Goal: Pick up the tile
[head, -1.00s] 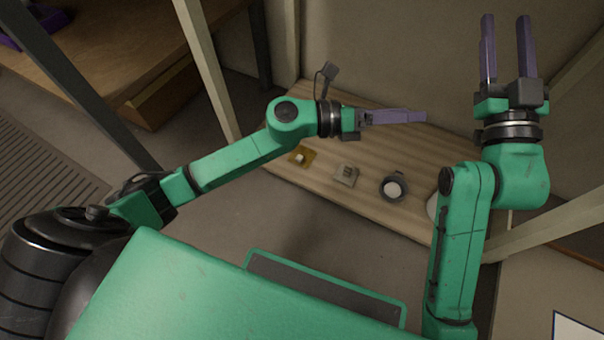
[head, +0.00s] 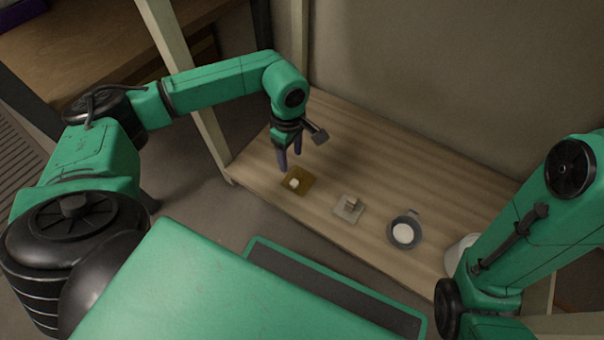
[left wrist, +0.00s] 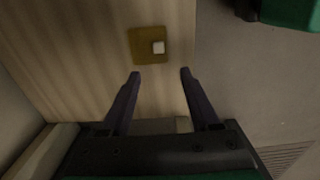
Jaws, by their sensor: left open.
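In the left wrist view the gripper (left wrist: 160,73) is open and empty. My right gripper is out of view.
A dark round dish with white contents (head: 404,232) and a white container (head: 459,255) stand farther right on the wooden shelf (head: 400,165). A pale post (head: 203,130) rises by the shelf's left end. The back of the shelf is clear.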

